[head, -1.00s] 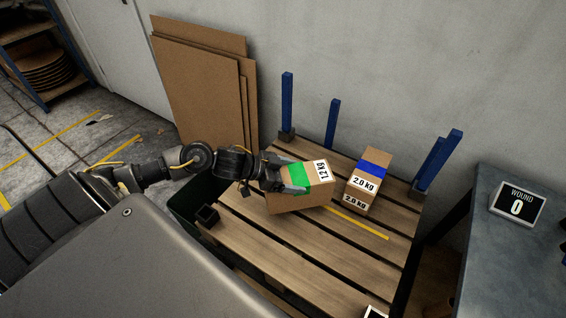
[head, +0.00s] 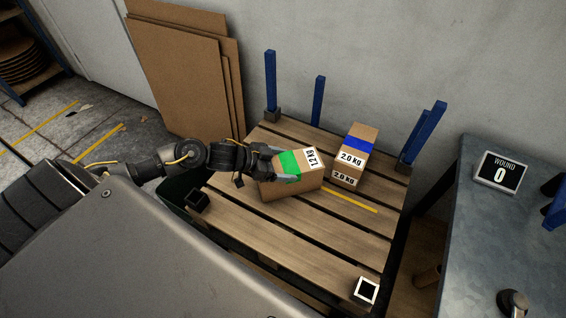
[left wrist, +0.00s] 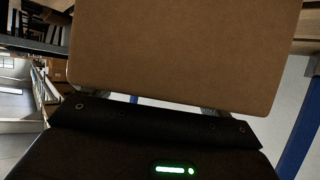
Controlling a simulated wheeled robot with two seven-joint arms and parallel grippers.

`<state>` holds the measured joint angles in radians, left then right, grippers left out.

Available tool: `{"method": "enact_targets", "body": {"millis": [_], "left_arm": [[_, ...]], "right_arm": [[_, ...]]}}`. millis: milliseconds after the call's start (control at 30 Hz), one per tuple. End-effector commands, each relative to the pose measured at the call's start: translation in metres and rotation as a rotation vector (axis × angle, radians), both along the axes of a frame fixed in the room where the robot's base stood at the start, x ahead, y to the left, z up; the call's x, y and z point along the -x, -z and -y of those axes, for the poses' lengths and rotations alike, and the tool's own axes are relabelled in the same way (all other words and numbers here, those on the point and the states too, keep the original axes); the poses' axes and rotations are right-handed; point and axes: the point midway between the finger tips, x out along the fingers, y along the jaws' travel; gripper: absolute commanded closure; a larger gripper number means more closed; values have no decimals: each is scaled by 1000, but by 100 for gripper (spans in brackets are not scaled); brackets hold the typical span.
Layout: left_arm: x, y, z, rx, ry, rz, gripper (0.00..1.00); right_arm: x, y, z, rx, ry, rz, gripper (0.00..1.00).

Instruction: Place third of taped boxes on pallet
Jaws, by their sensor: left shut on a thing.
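Whether the box's underside touches the slats cannot be told. In the left wrist view the plain face of the held box (left wrist: 180,50) fills the upper middle. A second box with blue tape and 2.0 kg labels (head: 355,158) stands on the pallet just right of the held box, with a small gap between. My right gripper is not in view.
Blue posts (head: 271,82) rise at the pallet's back and right corners. A grey table (head: 470,240) with a small "WOUND 0" display (head: 500,172) stands at the right. Cardboard sheets (head: 180,75) lean on the wall. The front of the pallet is bare, with a yellow line (head: 350,201) mid-pallet.

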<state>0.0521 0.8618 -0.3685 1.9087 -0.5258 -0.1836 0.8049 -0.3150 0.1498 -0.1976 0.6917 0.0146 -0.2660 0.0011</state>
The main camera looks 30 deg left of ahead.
Motion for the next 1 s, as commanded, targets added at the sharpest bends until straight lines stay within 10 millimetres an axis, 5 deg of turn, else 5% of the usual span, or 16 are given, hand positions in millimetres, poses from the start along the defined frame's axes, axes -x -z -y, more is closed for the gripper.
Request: {"method": "enact_targets", "body": {"millis": [33,67,167,533,1000], "left_arm": [[-2,-2,0,4,0,7,88],[0,2,0,1,0,-1,14],[0,2,0,0,0,-1,1],[5,-4,-5,-2,-1,-2,0],[65,-47,-57,-3,0,-5,0]], "right_arm": [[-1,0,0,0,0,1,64],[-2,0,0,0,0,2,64],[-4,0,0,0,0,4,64],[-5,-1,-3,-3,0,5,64],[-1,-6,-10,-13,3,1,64]]}}
